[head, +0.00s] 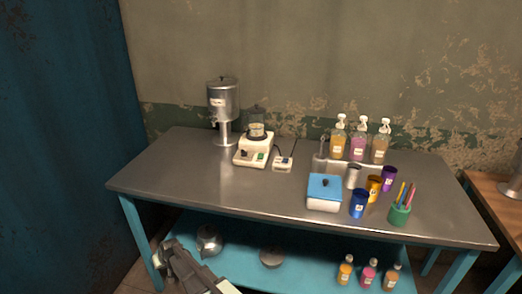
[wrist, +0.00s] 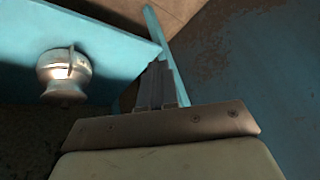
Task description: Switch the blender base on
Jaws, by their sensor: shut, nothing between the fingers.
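The white blender base (head: 252,156) stands on the metal table, left of its middle, with a dark-topped clear jar (head: 256,122) on it. Its front carries a dark knob and a small green part; their exact state is too small to tell. My gripper shows in the wrist view (wrist: 157,70), its fingers together and empty, far from the blender. In the head view my arm (head: 185,270) is low at the front left, below the tabletop and beside the lower shelf.
A metal dispenser (head: 223,105) stands left behind the blender; a small white box (head: 283,163) sits right of it. A blue-lidded box (head: 324,190), cups and pump bottles (head: 358,142) fill the right side. The table's front left (head: 170,175) is clear. A metal pot (wrist: 64,75) is on the lower shelf.

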